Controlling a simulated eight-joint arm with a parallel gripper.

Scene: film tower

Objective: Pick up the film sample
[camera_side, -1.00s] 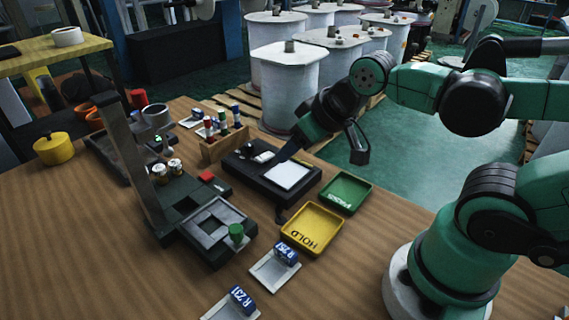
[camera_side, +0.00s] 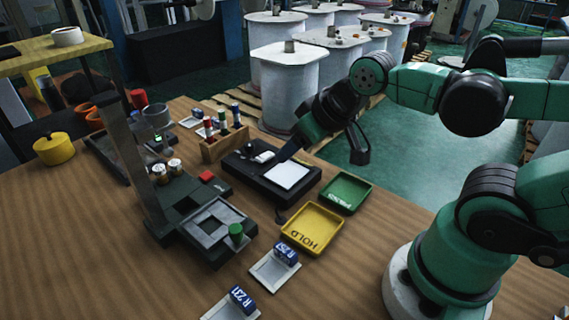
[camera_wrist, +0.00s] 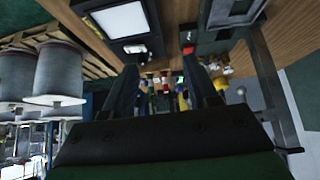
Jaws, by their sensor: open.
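A flat white square (camera_side: 287,175) lies on a black bench device (camera_side: 262,188) near the table's far edge. It looks like a film sheet, but I cannot tell for sure that it is the film sample. It also shows in the wrist view (camera_wrist: 120,19), on the device at the top left. My gripper (camera_side: 284,157) is tilted down just above the back of the white square, apart from it as far as I can tell. In the wrist view my gripper (camera_wrist: 163,72) has two dark fingers spread wide with nothing between them. The fingertips are dark and partly unclear.
A green tray (camera_side: 360,205) and a yellow HOLD tray (camera_side: 327,245) lie right of the device. A grey-green stand (camera_side: 183,200) with a tall post is on the left. Two blue-labelled blocks sit on white plates in front.

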